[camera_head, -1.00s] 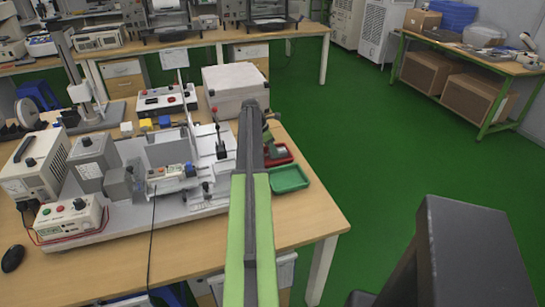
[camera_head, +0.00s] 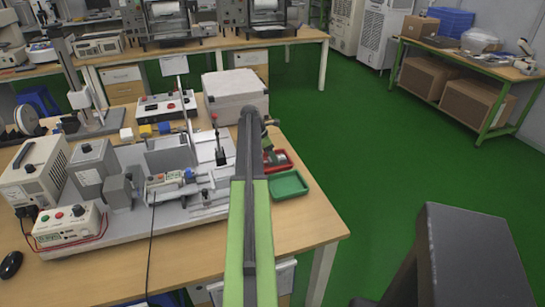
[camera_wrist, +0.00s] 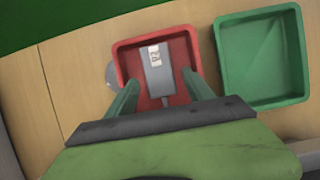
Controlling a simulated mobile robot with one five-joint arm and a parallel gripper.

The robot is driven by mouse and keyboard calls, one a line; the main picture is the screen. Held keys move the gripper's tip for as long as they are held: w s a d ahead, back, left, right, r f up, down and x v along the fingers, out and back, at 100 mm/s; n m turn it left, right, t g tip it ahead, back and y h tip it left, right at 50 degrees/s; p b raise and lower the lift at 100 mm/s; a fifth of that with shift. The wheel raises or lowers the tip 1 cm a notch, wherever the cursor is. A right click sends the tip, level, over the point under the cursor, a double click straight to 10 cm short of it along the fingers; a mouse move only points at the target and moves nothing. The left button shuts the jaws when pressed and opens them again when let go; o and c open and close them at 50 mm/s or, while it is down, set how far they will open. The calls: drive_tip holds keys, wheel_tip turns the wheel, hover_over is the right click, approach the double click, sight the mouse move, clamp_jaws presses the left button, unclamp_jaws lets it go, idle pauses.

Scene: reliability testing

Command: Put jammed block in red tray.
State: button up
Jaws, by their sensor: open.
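A grey block (camera_wrist: 156,68) with a white label lies inside the red tray (camera_wrist: 122,62) in the wrist view. My gripper (camera_wrist: 160,80) is open above the tray, with one green finger on each side of the block. I see no finger touching the block, but the exact height is hard to judge. In the head view the red tray (camera_head: 284,157) shows beside my arm at the right part of the table; my arm hides much of it.
An empty green tray (camera_wrist: 303,55) stands right of the red one; it also shows in the head view (camera_head: 291,185). A white box (camera_head: 236,96) and a test rig (camera_head: 130,215) stand left of my arm. The table's right edge lies close by.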

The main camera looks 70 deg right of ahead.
drive_tip(key=p+v, duration=1)
drive_tip(key=v, duration=0.1)
drive_tip(key=shift+w+r, duration=0.15)
drive_tip(key=shift+r, duration=0.15)
drive_tip(key=shift+a, duration=0.1)
